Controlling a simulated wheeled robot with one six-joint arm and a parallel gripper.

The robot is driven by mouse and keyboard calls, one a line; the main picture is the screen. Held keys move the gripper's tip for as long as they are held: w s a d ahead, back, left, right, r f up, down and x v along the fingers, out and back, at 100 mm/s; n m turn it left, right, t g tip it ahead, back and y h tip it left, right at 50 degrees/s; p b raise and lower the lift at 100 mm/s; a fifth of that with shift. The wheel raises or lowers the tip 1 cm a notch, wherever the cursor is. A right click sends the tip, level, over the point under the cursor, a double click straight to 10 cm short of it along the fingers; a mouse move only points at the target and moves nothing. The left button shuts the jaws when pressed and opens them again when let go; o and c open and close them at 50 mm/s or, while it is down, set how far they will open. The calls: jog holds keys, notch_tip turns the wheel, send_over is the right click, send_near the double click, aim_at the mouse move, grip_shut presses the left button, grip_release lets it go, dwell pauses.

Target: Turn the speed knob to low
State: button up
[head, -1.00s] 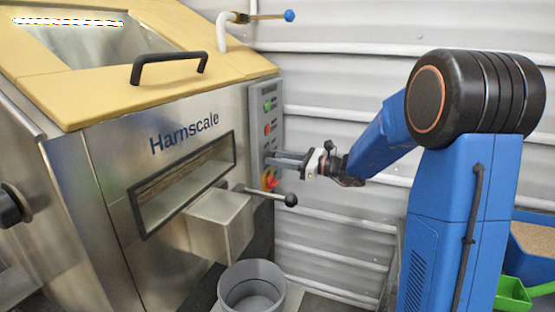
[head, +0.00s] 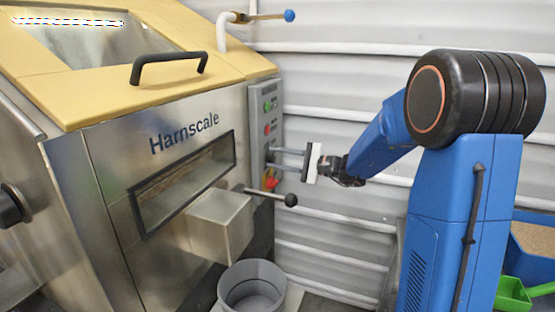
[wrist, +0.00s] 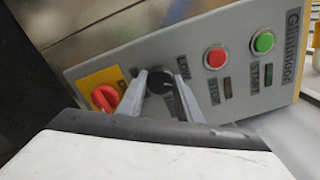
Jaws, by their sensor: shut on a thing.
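The black speed knob (wrist: 160,83) sits on the grey control panel (wrist: 200,36) in the wrist view, with printed "LOW" lettering beside it. My gripper (wrist: 162,80) is shut on the knob, one finger on each side, its fingertips close to the panel face. In the head view my gripper (head: 274,159) reaches the panel (head: 258,105) from the right, its fingers one above the other. I cannot tell exactly where the knob's pointer stands.
A ball-ended lever (head: 290,200) juts out just below my gripper. A grey bucket (head: 285,300) stands below.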

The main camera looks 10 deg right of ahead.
jog(key=n, duration=0.5)
jog(key=shift+n, duration=0.3)
jog(key=shift+f, duration=0.1)
dwell(0.3)
jog(key=o, duration=1)
jog(key=shift+o, duration=0.2)
jog(key=shift+s+d, duration=0.1)
jog(key=v, duration=1.7)
jog(key=shift+s+d, duration=0.1)
jog(key=shift+d, duration=0.05)
